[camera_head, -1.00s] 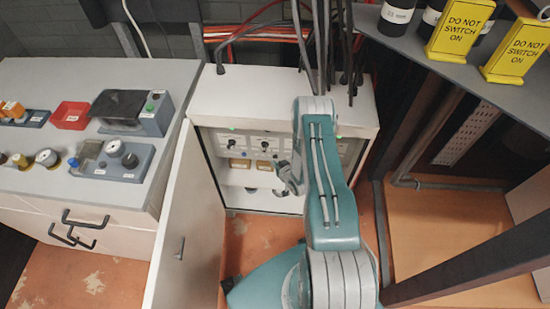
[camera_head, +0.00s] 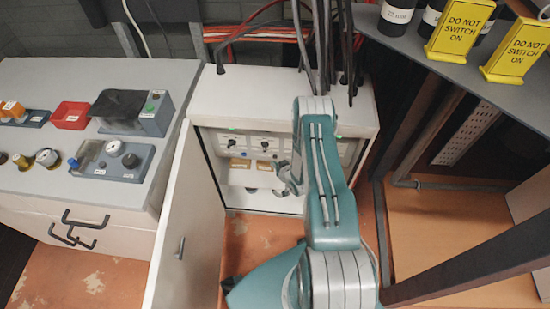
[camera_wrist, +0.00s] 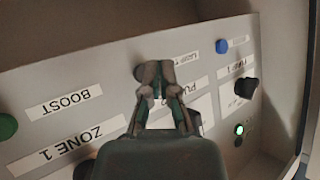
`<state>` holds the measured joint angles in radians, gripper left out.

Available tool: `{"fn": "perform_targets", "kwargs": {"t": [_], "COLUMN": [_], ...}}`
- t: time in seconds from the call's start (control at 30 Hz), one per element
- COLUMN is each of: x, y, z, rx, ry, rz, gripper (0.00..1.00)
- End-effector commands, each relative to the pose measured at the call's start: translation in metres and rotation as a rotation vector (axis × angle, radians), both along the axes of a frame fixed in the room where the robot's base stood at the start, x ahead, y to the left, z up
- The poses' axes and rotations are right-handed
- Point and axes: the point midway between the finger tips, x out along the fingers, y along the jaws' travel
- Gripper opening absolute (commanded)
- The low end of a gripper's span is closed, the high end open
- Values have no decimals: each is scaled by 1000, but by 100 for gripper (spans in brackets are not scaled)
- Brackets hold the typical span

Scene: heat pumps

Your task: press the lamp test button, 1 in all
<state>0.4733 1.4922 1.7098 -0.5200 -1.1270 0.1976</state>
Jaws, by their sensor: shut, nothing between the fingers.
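The open white cabinet (camera_head: 280,100) holds a panel with knobs, buttons and labels. In the wrist view the panel (camera_wrist: 85,72) and its labels appear upside down. A label that seems to read LAMP TEST (camera_wrist: 186,60) lies just right of my fingertips. A dark round button (camera_wrist: 139,73) shows at their left edge, partly hidden by them. My gripper (camera_wrist: 154,74) is shut and empty, its tips over or close to this button; I cannot tell whether they touch. In the head view my gripper (camera_head: 282,172) is in front of the panel.
A green button (camera_wrist: 7,127) by a BOOST label, a blue button (camera_wrist: 222,46), a black knob (camera_wrist: 246,88) and a lit green lamp (camera_wrist: 239,129) are nearby. The open cabinet door (camera_head: 185,230) stands left of my arm. A workbench (camera_head: 60,85) is further left.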

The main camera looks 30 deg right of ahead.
Motion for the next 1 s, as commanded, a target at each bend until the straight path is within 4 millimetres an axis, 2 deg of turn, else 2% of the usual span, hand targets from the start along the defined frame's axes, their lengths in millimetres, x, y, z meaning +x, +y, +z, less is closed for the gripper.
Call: {"fn": "perform_targets", "kwargs": {"t": [1.0], "x": [8], "y": [-6], "z": [2], "rx": [0], "ry": [0], "rz": [0], "gripper": [0]}}
